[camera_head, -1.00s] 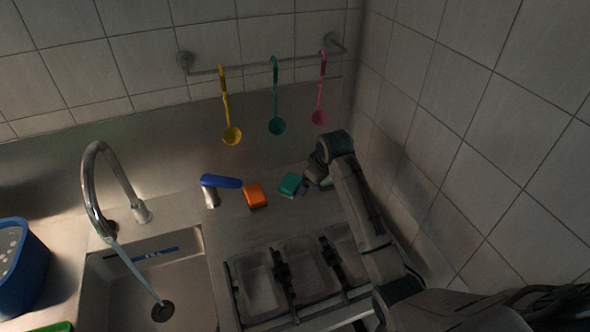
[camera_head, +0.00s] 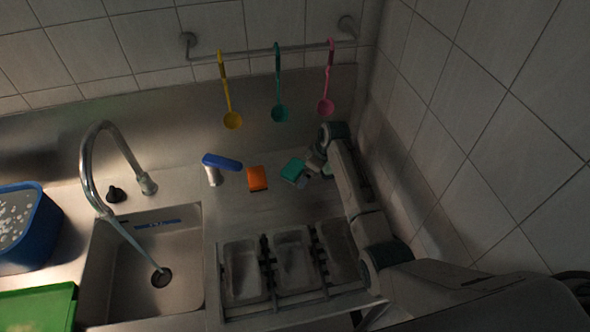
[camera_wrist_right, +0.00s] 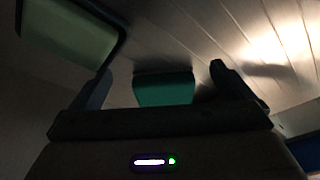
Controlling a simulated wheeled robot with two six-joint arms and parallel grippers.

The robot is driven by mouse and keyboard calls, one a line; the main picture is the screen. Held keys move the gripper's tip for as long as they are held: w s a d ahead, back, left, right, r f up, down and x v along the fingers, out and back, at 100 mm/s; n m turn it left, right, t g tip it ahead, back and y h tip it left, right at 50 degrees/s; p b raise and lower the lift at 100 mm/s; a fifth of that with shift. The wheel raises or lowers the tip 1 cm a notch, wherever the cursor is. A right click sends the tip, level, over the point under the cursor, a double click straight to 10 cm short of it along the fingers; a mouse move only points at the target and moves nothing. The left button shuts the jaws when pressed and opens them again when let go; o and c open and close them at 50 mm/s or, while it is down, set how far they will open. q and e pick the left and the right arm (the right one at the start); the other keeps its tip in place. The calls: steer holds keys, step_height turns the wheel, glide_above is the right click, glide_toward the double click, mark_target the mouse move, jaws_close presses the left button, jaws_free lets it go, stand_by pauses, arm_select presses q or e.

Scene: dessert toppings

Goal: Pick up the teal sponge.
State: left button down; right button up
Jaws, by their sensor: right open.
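The teal sponge (camera_head: 293,170) lies on the metal counter at the back, to the right of an orange sponge (camera_head: 257,179). My right gripper (camera_head: 306,180) is right beside the teal sponge, at its right side. In the right wrist view the teal sponge (camera_wrist_right: 163,89) shows between the two spread fingers of my right gripper (camera_wrist_right: 160,88), with gaps on both sides. The gripper is open and holds nothing. My left gripper is not in view.
A pale green sponge-like block (camera_wrist_right: 66,32) shows close by in the wrist view. A blue-headed tool (camera_head: 221,162) stands left of the orange sponge. Metal bins (camera_head: 292,262) lie in front. A sink (camera_head: 148,268) with running tap is at left. A tiled wall rises close at right.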

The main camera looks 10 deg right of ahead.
mark_target(295, 168)
steer(key=shift+w+a+r, duration=0.1)
steer(key=shift+w+a, duration=0.55)
steer(key=shift+a, duration=0.1)
steer(key=w+a+b, duration=0.2)
steer(key=b, duration=0.1)
steer(key=shift+w+a+f, duration=0.15)
steer(key=shift+f, duration=0.15)
steer(key=shift+b+x, duration=0.85)
steer(key=shift+b, duration=0.2)
steer(key=shift+w+a+f+b, duration=0.25)
steer(key=shift+f+b, duration=0.1)
steer(key=shift+b, duration=0.25)
steer(key=c, duration=1)
steer(key=shift+r, duration=0.15)
